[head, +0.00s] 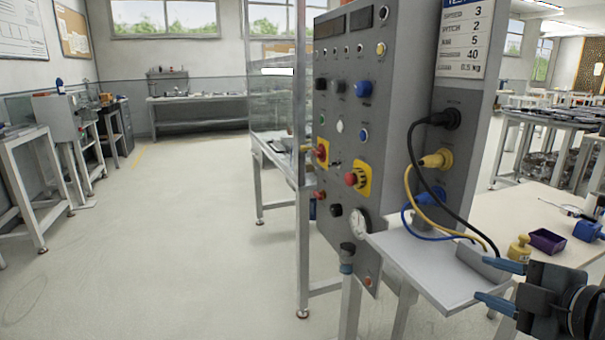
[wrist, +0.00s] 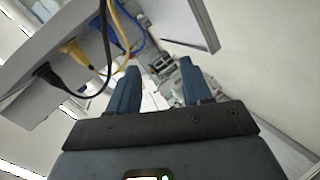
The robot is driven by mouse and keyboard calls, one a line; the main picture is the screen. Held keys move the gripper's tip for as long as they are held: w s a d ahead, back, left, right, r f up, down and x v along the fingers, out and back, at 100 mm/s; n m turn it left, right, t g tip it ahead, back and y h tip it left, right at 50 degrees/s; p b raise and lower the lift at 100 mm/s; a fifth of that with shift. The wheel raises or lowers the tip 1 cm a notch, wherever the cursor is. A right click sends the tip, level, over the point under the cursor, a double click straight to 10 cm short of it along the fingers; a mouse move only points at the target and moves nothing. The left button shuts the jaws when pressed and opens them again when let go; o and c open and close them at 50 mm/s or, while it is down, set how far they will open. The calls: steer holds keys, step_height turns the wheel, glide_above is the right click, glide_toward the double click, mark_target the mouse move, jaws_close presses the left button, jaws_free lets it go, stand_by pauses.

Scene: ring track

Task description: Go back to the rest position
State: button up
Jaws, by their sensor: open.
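My gripper (head: 494,284) is at the lower right of the head view, with its two blue fingers apart and nothing between them. It is in front of the small shelf with the cables and close to the table edge. In the wrist view the gripper (wrist: 158,84) shows both fingers spread, with the cables running beside and beyond the left finger. No rest position is marked in either view.
A grey control panel (head: 340,120) stands in the middle. Black, yellow and blue cables (head: 425,200) run from its side to a shelf (head: 425,262). A table (head: 520,205) holds a yellow weight (head: 520,248) and a purple tray (head: 547,241). Floor at left (head: 180,230) is clear.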

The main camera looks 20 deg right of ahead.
steer(key=s+a+f+m+h+p, duration=0.2)
steer(key=s+a+f+m, duration=0.75)
steer(key=s+a, duration=0.2)
steer(key=s+a+r+m+y, duration=0.1)
steer(key=s+a, duration=0.3)
steer(key=s, duration=0.4)
steer(key=s+a+r+m+t+y+p, duration=0.1)
steer(key=s+a+r+m, duration=0.2)
steer(key=s, duration=0.6)
steer(key=shift+a, duration=0.65)
